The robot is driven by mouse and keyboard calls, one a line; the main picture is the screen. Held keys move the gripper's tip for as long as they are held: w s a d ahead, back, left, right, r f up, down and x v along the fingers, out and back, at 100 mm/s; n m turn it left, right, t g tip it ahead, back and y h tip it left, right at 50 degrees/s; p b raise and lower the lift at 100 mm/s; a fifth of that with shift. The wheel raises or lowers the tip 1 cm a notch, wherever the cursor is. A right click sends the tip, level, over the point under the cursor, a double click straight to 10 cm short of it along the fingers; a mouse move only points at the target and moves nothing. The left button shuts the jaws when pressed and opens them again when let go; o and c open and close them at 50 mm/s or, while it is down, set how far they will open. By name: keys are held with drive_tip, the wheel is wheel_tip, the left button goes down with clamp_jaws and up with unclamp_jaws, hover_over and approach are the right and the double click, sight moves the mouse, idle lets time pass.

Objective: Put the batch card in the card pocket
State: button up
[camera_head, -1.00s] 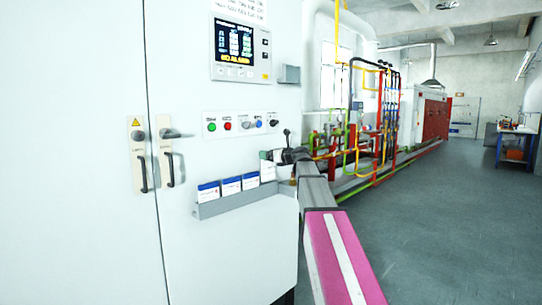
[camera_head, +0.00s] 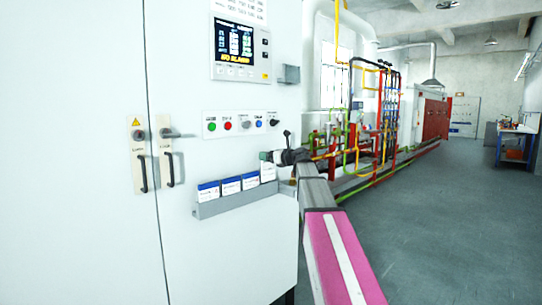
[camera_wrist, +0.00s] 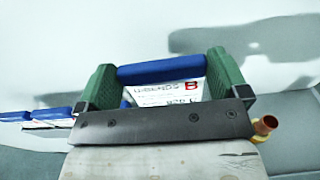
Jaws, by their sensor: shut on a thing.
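My gripper (camera_head: 268,157) is at the right end of a grey rack on the white cabinet, with its green finger pads (camera_wrist: 160,88) on either side of a card. It is shut on this batch card (camera_wrist: 165,92), which has a blue top edge and a white face with printing and a red "B" mark. Its white face also shows low in the head view (camera_head: 268,173), at the right of the row of cards. The card's lower part is hidden in the wrist view. A small grey open-topped holder, seemingly the card pocket (camera_head: 290,74), is on the cabinet right of the display.
The grey rack (camera_head: 235,204) holds several blue-topped cards (camera_head: 230,186), close left of my gripper. Buttons and a black-handled switch (camera_head: 273,122) are above it. A display panel (camera_head: 241,49) is higher up. A brass-coloured fitting (camera_wrist: 265,125) shows right of my gripper.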

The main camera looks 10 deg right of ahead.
sight(269, 169)
drive_tip(key=shift+f, duration=3.5)
drive_tip(key=o, duration=0.6)
drive_tip(key=shift+v, duration=5.4)
drive_tip(key=shift+f, duration=0.1)
drive_tip(key=s+a+f+n+g+h, duration=0.1)
drive_tip(key=s+a+f+n+g, duration=0.15)
drive_tip(key=f+n, duration=0.45)
drive_tip(key=s+a+f+n+g+h, duration=0.1)
drive_tip(key=s+a+f+n+g, duration=0.2)
drive_tip(key=f, duration=0.8)
drive_tip(key=s+a+f+n+g+h, duration=0.2)
drive_tip(key=s+f+n, duration=0.25)
drive_tip(key=f, duration=0.45)
drive_tip(key=s+f+n+g+h, duration=0.2)
drive_tip(key=s+f+n, duration=0.2)
drive_tip(key=s+f, duration=0.2)
drive_tip(key=s+f+n+g+h, duration=0.2)
drive_tip(key=s+f+n, duration=0.3)
drive_tip(key=s+f, duration=0.1)
drive_tip(key=s+d+f+n+g+h, duration=0.1)
drive_tip(key=s+f+n+g+h, duration=0.1)
drive_tip(key=s+f+n, duration=0.3)
drive_tip(key=shift+s+d+f+g, duration=0.1)
drive_tip(key=shift+s+f+g, duration=0.15)
drive_tip(key=shift+s+f, duration=0.6)
